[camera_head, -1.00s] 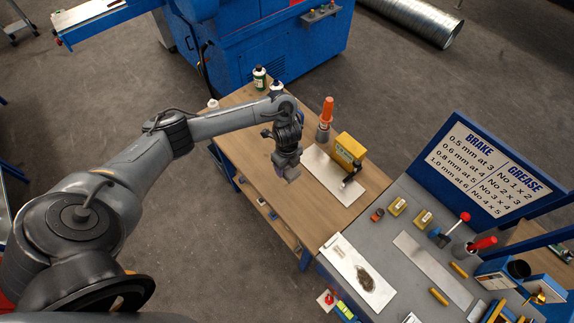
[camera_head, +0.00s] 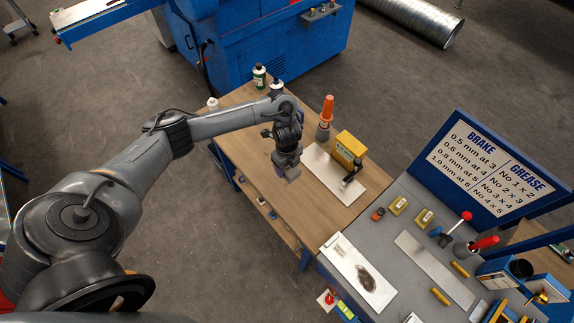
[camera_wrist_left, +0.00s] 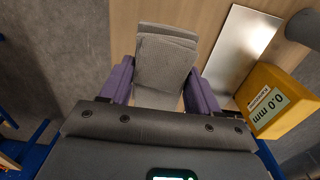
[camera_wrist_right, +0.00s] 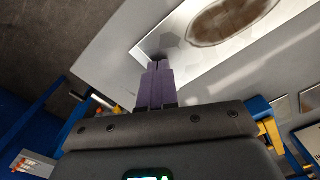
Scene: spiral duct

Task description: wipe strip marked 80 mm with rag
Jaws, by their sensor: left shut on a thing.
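My left gripper (camera_head: 287,172) is over the wooden table. In the left wrist view its purple fingers (camera_wrist_left: 160,90) are shut on a folded grey rag (camera_wrist_left: 165,58). A bare metal strip (camera_head: 332,180) lies on the wood just right of it and also shows in the left wrist view (camera_wrist_left: 238,45). A pale strip with a dark brown stain (camera_head: 345,262) lies on the grey bench. Another plain strip (camera_head: 433,268) lies further right there. No 80 mm mark is readable. My right gripper (camera_wrist_right: 156,82) is shut, by the stained strip's corner (camera_wrist_right: 165,45), and looks empty.
A yellow gauge box (camera_head: 348,148) reading 0.0 mm stands beside the table strip. An orange-topped bottle (camera_head: 325,118) stands behind it. Small yellow blocks, a red-knobbed lever (camera_head: 455,228) and a blue-framed sign (camera_head: 492,168) occupy the bench. The table's near part is clear.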

